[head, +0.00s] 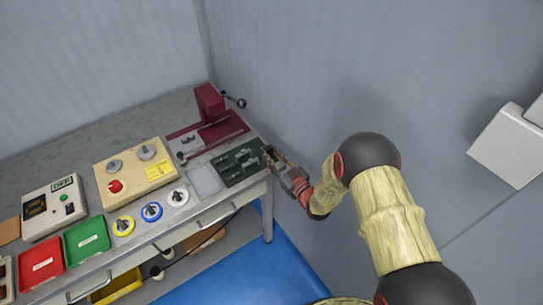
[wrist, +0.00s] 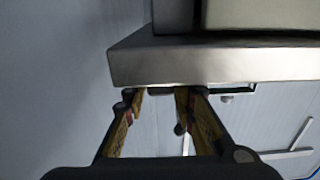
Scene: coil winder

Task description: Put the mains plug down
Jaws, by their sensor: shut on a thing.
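My gripper (head: 272,158) is at the right end of the workbench (head: 75,140), beside the dark green panel (head: 238,166). In the wrist view my gripper's two fingers (wrist: 160,94) reach up to just below the bench's pale edge (wrist: 210,65). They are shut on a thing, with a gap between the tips. A thin dark piece (wrist: 162,91) shows between them, which I take as the mains plug. Most of it is hidden, and I cannot tell whether it touches the bench.
A dark red press-like machine (head: 210,112) stands behind the green panel. A cream control box (head: 135,172), several coloured spools, and red (head: 42,262) and green (head: 87,238) trays lie to the left. The wall is close on the right.

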